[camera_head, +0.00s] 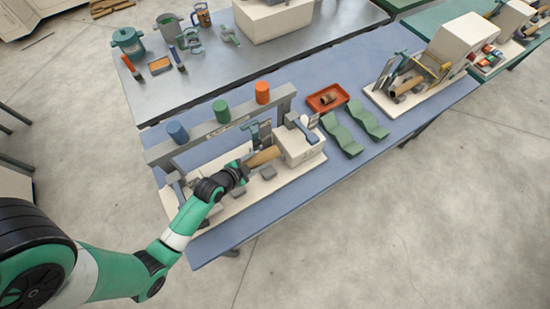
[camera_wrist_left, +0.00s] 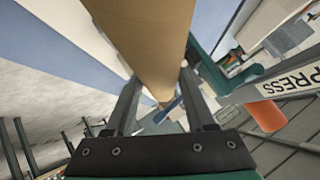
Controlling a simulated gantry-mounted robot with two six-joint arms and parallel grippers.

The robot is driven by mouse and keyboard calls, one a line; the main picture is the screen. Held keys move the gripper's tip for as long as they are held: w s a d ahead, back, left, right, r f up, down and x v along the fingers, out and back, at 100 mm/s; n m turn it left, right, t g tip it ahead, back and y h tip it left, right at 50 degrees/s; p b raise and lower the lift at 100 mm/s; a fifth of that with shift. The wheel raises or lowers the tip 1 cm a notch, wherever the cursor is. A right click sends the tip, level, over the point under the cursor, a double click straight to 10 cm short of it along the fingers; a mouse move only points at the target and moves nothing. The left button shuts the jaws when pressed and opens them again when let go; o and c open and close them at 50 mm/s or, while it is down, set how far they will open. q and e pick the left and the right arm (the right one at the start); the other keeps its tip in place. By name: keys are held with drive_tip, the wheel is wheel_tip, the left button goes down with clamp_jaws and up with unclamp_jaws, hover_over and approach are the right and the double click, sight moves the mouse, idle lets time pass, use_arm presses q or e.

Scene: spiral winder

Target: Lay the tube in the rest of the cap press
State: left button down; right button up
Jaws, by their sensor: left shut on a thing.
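My left gripper (camera_head: 243,169) is shut on the brown cardboard tube (camera_head: 264,157), whose right end points at the white block (camera_head: 299,146) of the cap press. The press has a cream base plate (camera_head: 290,181) on the blue table. In the left wrist view the tube (camera_wrist_left: 150,35) runs between the two dark fingers (camera_wrist_left: 160,80). The tube is over the base plate; I cannot tell whether it touches the rest, which the arm and tube partly hide. My right gripper is not in view.
Blue (camera_head: 177,132), green (camera_head: 221,111) and orange (camera_head: 262,93) cylinders stand on a grey rail behind the press. Right of it are a red tray (camera_head: 328,98) and green wavy racks (camera_head: 341,135). The front right of the blue table is clear.

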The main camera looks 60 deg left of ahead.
use_arm(q)
drive_tip(key=shift+s+a+f+n+y, duration=0.3)
drive_tip(key=shift+s+a+f, duration=0.2)
drive_tip(key=shift+a+f, duration=0.1)
wheel_tip(320, 180, down, 10)
drive_tip(key=b, duration=0.9)
drive_tip(key=shift+r, duration=0.1)
drive_tip(key=shift+c, duration=0.8)
unclamp_jaws()
